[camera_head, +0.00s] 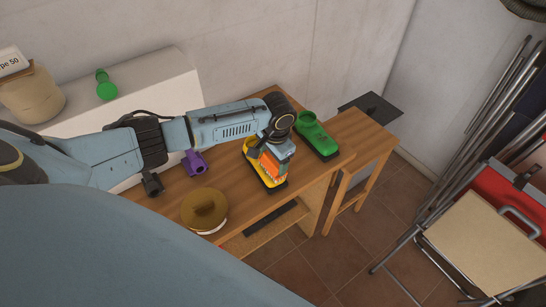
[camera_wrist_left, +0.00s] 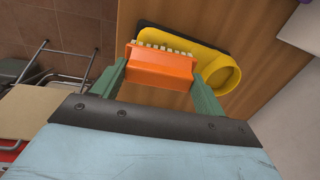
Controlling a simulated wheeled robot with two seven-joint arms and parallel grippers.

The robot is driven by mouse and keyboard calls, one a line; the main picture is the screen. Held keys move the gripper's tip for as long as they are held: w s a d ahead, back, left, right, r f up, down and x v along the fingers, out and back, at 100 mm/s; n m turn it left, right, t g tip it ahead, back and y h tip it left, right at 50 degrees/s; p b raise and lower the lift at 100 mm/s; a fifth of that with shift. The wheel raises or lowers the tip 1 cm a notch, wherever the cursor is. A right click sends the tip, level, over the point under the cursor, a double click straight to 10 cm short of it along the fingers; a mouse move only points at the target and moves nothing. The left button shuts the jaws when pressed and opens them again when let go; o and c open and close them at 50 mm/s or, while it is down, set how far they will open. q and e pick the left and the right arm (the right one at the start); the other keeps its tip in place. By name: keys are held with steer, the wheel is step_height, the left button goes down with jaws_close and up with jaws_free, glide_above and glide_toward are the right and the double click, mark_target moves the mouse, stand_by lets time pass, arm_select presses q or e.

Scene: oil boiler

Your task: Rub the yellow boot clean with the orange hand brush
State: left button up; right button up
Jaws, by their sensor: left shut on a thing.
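The yellow boot (camera_head: 252,150) lies on the wooden table (camera_head: 232,177), partly hidden under my left gripper in the head view. In the left wrist view the boot (camera_wrist_left: 218,72) shows its round opening at the right and a dark sole along its edge. My left gripper (camera_wrist_left: 157,82) is shut on the orange hand brush (camera_wrist_left: 160,68), with a green finger at each end of it. The pale bristles face the boot; I cannot tell whether they touch it. The brush (camera_head: 271,164) also shows over the boot in the head view. My right gripper is not in view.
A green boot (camera_head: 315,134) lies right of the yellow one. A purple object (camera_head: 194,163) and a round brown-lidded pot (camera_head: 204,209) are on the left. A folding chair (camera_head: 487,240) stands at the right, with open tiled floor between.

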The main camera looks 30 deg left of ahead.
arm_select(q)
steer(key=shift+s+d+f, duration=0.1)
steer(key=shift+s, duration=0.05)
steer(key=shift+s+d+p, duration=0.25)
steer(key=shift+d+p, duration=0.2)
steer(key=shift+p, duration=0.2)
steer(key=shift+w+a+b, duration=0.15)
steer(key=shift+w+a, duration=0.15)
steer(key=shift+a, duration=0.25)
steer(key=shift+w+a+b, duration=0.15)
steer(key=shift+w+a, duration=0.15)
steer(key=shift+a, duration=0.25)
steer(key=shift+s+d, duration=0.3)
steer(key=shift+d, duration=0.25)
steer(key=shift+s+d, duration=0.25)
steer(key=shift+d, duration=0.25)
steer(key=shift+w+a, duration=0.25)
steer(key=shift+a, duration=0.25)
steer(key=shift+a, duration=0.1)
steer(key=shift+r, duration=3.5)
